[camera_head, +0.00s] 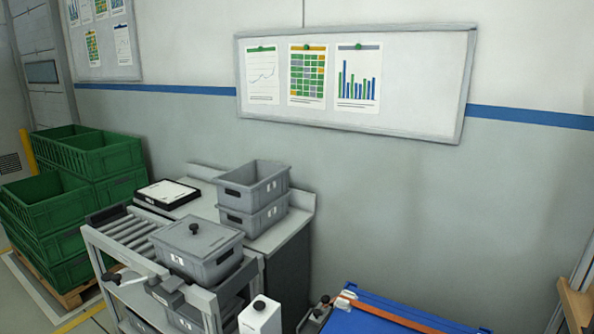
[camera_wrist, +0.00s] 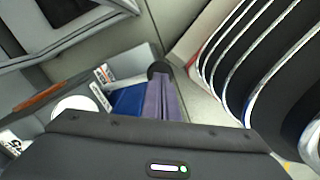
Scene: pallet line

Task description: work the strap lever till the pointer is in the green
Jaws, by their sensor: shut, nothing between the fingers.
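In the head view an orange strap (camera_head: 395,316) runs over a blue load (camera_head: 365,317) at the bottom edge. A small grey fitting with a dark knob (camera_head: 325,299) sits at its left end; it looks like the strap lever. In the wrist view my gripper (camera_wrist: 160,80) is shut and empty, its two fingers side by side. A dark round knob (camera_wrist: 157,69) shows at the fingertips; whether they touch cannot be told. A white round face (camera_wrist: 80,104) is partly hidden behind my gripper body. No pointer or green zone can be made out.
A roller stand (camera_head: 130,232) carries a lidded grey bin (camera_head: 197,249). Two grey bins (camera_head: 253,185) are stacked on the bench behind. Green crates (camera_head: 70,165) stand at left. A white box-like container (camera_head: 260,316) is left of the fitting. Dark ribbed shapes (camera_wrist: 255,50) fill the wrist view's right.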

